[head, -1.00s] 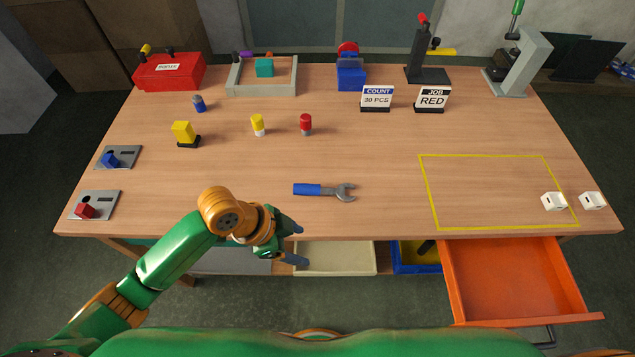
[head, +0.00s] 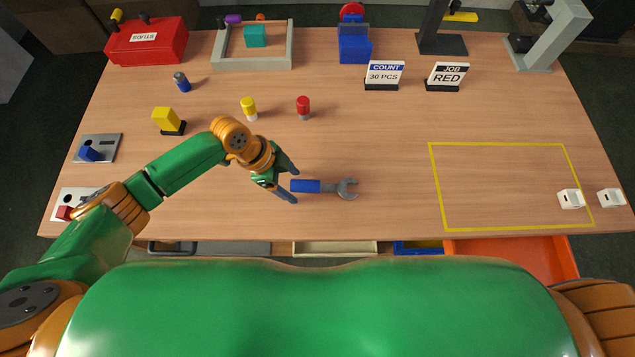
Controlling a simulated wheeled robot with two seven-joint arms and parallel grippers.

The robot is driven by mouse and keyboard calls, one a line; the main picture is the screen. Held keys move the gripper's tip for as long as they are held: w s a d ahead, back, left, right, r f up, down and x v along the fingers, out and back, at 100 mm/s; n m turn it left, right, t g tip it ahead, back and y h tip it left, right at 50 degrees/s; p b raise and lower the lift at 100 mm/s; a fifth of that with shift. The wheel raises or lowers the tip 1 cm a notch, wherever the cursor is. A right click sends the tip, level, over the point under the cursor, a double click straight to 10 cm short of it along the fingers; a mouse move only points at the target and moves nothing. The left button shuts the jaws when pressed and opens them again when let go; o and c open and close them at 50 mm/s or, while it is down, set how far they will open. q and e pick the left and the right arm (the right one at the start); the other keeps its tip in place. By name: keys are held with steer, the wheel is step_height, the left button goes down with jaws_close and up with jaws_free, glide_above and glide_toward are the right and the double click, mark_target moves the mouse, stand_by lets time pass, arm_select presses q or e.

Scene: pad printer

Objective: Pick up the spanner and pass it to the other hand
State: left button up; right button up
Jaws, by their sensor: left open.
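The spanner (head: 328,187) lies flat on the wooden table, its blue handle to the left and its grey open jaw to the right. My left gripper (head: 293,184) is open at the left end of the blue handle, with one finger on the far side and one on the near side. I cannot tell whether the fingers touch the handle or how high they are above the table. My right gripper is not in view.
The table around the spanner's jaw is clear.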

arm_select(q)
steer(key=shift+w+f, duration=0.1)
steer(key=c, duration=0.7)
jaws_close()
